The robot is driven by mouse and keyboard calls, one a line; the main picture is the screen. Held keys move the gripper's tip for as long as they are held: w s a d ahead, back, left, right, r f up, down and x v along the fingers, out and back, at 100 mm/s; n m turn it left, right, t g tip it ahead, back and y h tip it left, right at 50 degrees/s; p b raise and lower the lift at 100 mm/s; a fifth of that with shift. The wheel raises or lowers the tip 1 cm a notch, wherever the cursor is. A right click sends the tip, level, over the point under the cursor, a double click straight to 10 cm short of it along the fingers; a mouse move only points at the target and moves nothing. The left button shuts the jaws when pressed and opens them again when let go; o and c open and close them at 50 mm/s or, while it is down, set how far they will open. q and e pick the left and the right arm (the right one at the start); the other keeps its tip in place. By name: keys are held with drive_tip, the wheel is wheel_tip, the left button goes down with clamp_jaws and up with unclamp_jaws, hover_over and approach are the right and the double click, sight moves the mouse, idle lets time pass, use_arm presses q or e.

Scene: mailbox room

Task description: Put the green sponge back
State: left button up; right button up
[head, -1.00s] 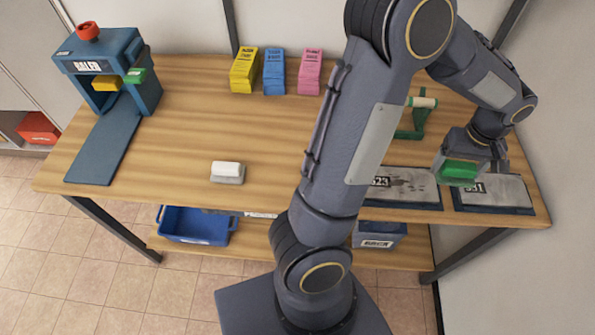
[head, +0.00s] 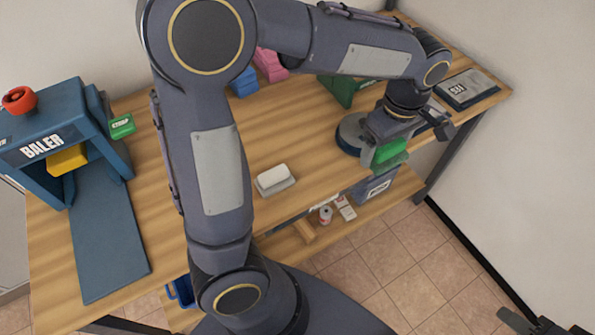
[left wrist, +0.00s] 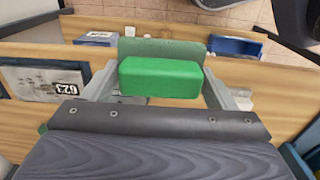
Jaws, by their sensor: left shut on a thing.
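The green sponge (head: 391,150) is a bright green block with a duller green pad against it. In that view the sponge (left wrist: 160,78) sits between the two fingers (left wrist: 158,86). A white block on a grey base (head: 275,179) rests on the table to the left of the gripper. My right gripper (head: 545,322) shows partly at the bottom right corner, apart from the table; its jaw state is unclear.
A blue baler (head: 60,135) stands at the left with a yellow block and a green block at it. A green stand (head: 340,88) is behind my gripper. A lower shelf (head: 350,215) holds a bin and small items.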

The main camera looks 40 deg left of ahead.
use_arm(q)
drive_tip(key=s+a+f+p, duration=0.1)
drive_tip(key=a+f, duration=0.3)
drive_tip(key=a, duration=0.5)
hover_over(320, 165)
drive_tip(key=d, duration=0.1)
wheel_tip(320, 165, down, 4)
drive_tip(key=shift+d+f, duration=0.15)
drive_tip(key=shift+a+f+p, duration=0.3)
drive_tip(key=shift+a+f, duration=0.1)
drive_tip(key=shift+f, duration=0.1)
drive_tip(key=shift+a+f, duration=0.15)
drive_tip(key=shift+f, duration=0.8)
drive_tip(key=shift+a+f, duration=0.1)
drive_tip(key=shift+f, duration=0.8)
drive_tip(key=shift+f, duration=0.2)
drive_tip(key=o, duration=0.9)
drive_tip(key=shift+r, duration=0.1)
